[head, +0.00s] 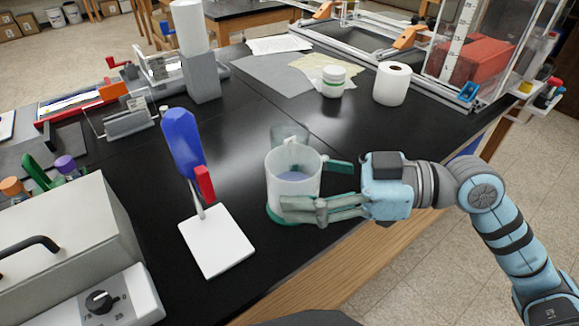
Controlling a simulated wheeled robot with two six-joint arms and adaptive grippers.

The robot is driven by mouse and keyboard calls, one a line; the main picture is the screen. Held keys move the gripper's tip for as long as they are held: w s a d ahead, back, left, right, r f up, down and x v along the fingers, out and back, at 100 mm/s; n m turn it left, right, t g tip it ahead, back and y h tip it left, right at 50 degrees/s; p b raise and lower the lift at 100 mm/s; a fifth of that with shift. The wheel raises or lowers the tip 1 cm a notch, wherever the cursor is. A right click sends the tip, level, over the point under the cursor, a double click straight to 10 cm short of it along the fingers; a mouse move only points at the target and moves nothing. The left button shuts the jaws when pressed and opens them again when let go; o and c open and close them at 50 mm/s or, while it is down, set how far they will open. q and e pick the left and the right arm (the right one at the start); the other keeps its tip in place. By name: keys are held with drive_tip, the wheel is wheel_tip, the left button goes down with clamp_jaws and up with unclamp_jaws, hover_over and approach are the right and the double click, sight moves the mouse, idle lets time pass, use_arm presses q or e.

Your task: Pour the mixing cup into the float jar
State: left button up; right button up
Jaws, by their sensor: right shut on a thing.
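A clear cup (293,165) with a little bluish liquid in its bottom stands upright near the front edge of the black bench; it looks like the mixing cup. A green rim shows at its base. My right gripper (318,190) comes in from the right and is shut on this cup, one finger across its front and the other at its far right side. Another translucent vessel (290,133) stands directly behind the cup, largely hidden by it; it may be the float jar, but I cannot tell. My left gripper is not in view.
A blue-handled tool with a red part (183,142) and a white plate (216,240) are left of the cup. A white-lidded tub (333,81) and a paper roll (392,84) stand behind. Bare bench lies around the cup.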

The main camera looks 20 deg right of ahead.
sight(300, 146)
drive_tip(key=shift+w+a+f+b, duration=0.3)
drive_tip(key=shift+w+f+b, duration=0.4)
drive_tip(key=shift+f, duration=0.1)
drive_tip(key=shift+s+r, duration=0.4)
drive_tip(key=shift+s, duration=0.05)
drive_tip(key=r+p, duration=0.2)
drive_tip(key=w+r+m+p, duration=0.1)
drive_tip(key=r+p, duration=0.1)
drive_tip(key=p, duration=0.1)
drive_tip(key=r+m+p, duration=0.1)
drive_tip(key=r+p, duration=0.1)
drive_tip(key=p, duration=0.1)
drive_tip(key=shift+w+d+r, duration=0.15)
drive_tip(key=shift+r, duration=0.15)
use_arm(q)
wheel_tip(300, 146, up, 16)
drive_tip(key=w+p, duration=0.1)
drive_tip(key=p, duration=0.9)
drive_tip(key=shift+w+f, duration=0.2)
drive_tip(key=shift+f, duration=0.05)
use_arm(e)
drive_tip(key=shift+w+d+r+m+g, duration=0.2)
drive_tip(key=shift+w+r+m+g, duration=0.35)
drive_tip(key=shift+m, duration=0.65)
drive_tip(key=shift+w+d+r+m+g, duration=0.15)
drive_tip(key=shift+w+r+m+g, duration=0.2)
drive_tip(key=shift+w+m, duration=0.6)
drive_tip(key=shift+w+d+r+m+g, duration=0.2)
drive_tip(key=shift+w+r+m+g, duration=0.25)
drive_tip(key=shift+m, duration=1)
